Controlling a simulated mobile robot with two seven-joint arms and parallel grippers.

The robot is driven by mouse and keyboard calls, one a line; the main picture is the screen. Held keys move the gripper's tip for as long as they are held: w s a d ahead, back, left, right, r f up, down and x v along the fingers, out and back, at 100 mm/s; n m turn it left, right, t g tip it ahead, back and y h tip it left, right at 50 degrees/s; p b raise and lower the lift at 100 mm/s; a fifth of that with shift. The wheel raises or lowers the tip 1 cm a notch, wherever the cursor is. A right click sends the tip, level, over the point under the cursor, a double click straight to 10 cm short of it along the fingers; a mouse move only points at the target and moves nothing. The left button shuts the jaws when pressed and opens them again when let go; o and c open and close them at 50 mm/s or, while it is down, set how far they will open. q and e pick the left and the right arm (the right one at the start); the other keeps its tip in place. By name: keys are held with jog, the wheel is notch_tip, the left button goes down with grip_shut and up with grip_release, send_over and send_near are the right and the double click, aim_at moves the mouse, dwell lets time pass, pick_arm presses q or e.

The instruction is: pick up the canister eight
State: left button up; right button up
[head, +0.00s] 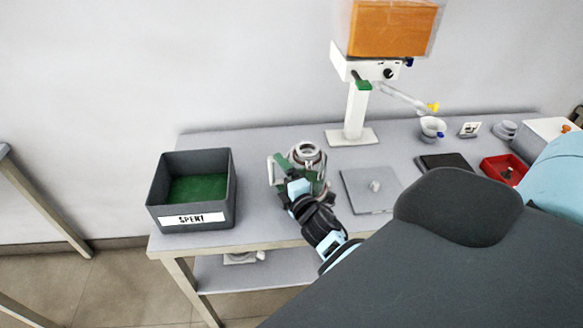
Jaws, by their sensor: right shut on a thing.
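A silver canister (308,151) with an open round top stands on the grey table in the middle of the head view. I cannot read a number on it. My right gripper (292,169) reaches in from the lower right and is shut on the canister, at its near left side. The gripper and wrist hide much of the canister's lower part, so I cannot tell whether its base touches the table. My left gripper is not in view.
A dark bin (228,190) marked SPENT, with a green bottom, stands at the table's left end. A grey plate (358,198) with a small knob lies right of the canister. Behind is a white stand (356,110) with an orange tank (388,28). A red tray (492,172) lies farther right.

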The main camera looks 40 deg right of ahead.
jog(key=shift+r, duration=2)
send_near(317, 172)
jog(key=w, duration=0.4)
jog(key=shift+d+r, duration=0.1)
jog(key=shift+d, duration=0.2)
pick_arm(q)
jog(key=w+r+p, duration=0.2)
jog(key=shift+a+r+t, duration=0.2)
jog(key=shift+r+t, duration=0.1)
pick_arm(e)
jog(key=s+a+r+n+y, duration=0.1)
jog(key=a+r, duration=0.3)
jog(key=a, duration=0.5)
jog(key=s+a+r+y, duration=0.1)
jog(key=s+a+r, duration=0.1)
jog(key=a, duration=0.7)
jog(key=shift+s+r+n+y, duration=0.2)
jog(key=shift+r+n+y, duration=0.2)
jog(key=shift+r, duration=0.45)
